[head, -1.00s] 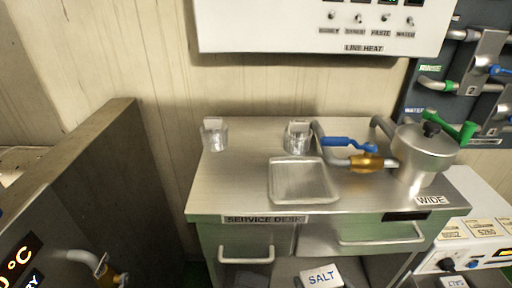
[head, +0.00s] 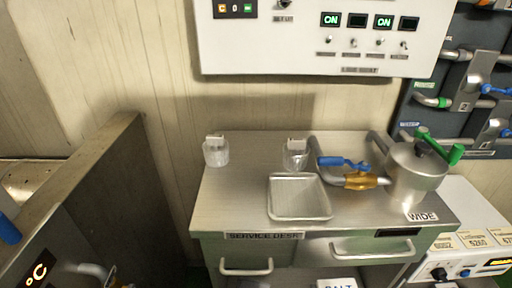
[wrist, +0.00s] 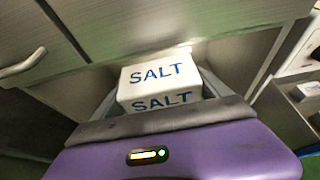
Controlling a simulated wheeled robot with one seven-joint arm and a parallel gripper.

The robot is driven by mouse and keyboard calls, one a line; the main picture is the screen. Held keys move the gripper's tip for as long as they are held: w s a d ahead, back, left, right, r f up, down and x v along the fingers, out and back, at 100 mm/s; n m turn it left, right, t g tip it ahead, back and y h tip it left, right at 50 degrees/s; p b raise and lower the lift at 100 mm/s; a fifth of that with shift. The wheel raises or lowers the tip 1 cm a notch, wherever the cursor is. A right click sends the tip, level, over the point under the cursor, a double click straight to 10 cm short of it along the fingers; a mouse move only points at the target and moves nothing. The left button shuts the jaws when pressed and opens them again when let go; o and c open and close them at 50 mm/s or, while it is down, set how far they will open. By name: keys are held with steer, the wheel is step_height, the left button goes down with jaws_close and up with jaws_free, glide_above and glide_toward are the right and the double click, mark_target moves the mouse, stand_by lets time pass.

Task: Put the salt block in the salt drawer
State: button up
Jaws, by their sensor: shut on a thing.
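The salt block (wrist: 160,80) is white with blue SALT lettering on its top and front faces. In the wrist view it sits between the grey fingers of my gripper (wrist: 160,90), which is shut on it. In the head view only the top edge of the block (head: 337,284) shows at the bottom; my gripper is out of that view. The service desk has a narrow left drawer (head: 246,251) and a wide right drawer (head: 350,247). Both look shut. No drawer front in view reads SALT. The block is in front of the desk, below the drawer handles in the head view.
On the desk (head: 240,205) stand two clear cups (head: 216,153), (head: 295,155), a square tray (head: 298,197) and a metal kettle (head: 415,175). A white unit with labels and knobs (head: 470,250) stands right. A dark partition (head: 110,190) stands left. Drawer handles (head: 246,270) stick out.

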steer(key=r+p, duration=0.2)
steer(key=p, duration=0.1)
steer(key=s+r+p, duration=0.1)
steer(key=r+p, duration=0.1)
steer(key=p, duration=0.1)
steer(key=shift+a+r+p, duration=0.1)
steer(key=shift+p, duration=0.3)
steer(key=p, duration=0.2)
steer(key=r+p, duration=0.1)
steer(key=shift+s+d+r+p, duration=0.2)
steer(key=shift+d+r+p, duration=0.05)
steer(key=shift+p, duration=0.15)
steer(key=shift+s+d+r+p, duration=0.1)
steer(key=shift+d+r+p, duration=0.1)
steer(key=shift+p, duration=0.45)
steer(key=shift+f, duration=0.1)
